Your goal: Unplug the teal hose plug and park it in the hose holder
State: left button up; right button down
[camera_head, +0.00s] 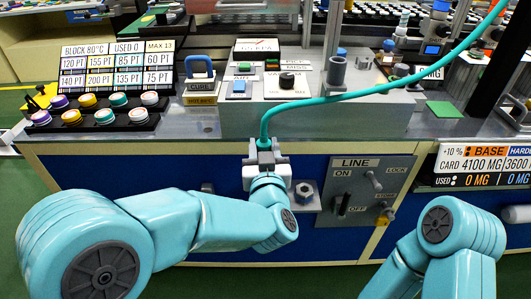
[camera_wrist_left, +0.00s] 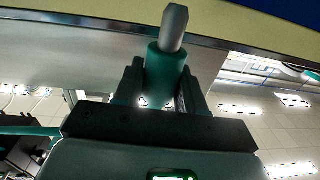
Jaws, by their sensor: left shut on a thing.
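The teal hose (camera_head: 350,96) runs from the upper right across the bench and bends down at its left end into my left gripper (camera_head: 265,158). My left gripper is shut on the teal hose plug (camera_wrist_left: 166,62), in front of the bench's front edge. In the left wrist view the plug stands between the two dark fingers, and its bare grey metal tip (camera_wrist_left: 174,27) shows free of any socket. A grey bracket with a hexagonal fitting (camera_head: 305,192) is on the blue front panel, right of the gripper; I cannot tell whether it is the hose holder. My right gripper is out of view.
A LINE switch panel (camera_head: 362,198) with protruding levers is right of the bracket. On the bench are a grey control box (camera_head: 290,85), a grey upright cylinder (camera_head: 338,70) and a rack of coloured knobs (camera_head: 95,112). My right arm is at the lower right.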

pick_arm(q)
jog(key=shift+s+r, duration=0.1)
jog(key=shift+r, duration=0.05)
jog(key=shift+f, duration=0.3)
notch_tip(320, 180, down, 5)
jog(key=b, duration=0.5)
jog(key=shift+f, duration=0.2)
jog(key=shift+f+b, duration=0.15)
jog(key=shift+b, duration=0.15)
dwell(1.5)
jog(key=shift+f, duration=0.35)
jog(key=shift+f+b, duration=1.55)
jog(key=shift+b, duration=0.05)
jog(key=o, duration=1.1)
jog(key=shift+o, duration=0.2)
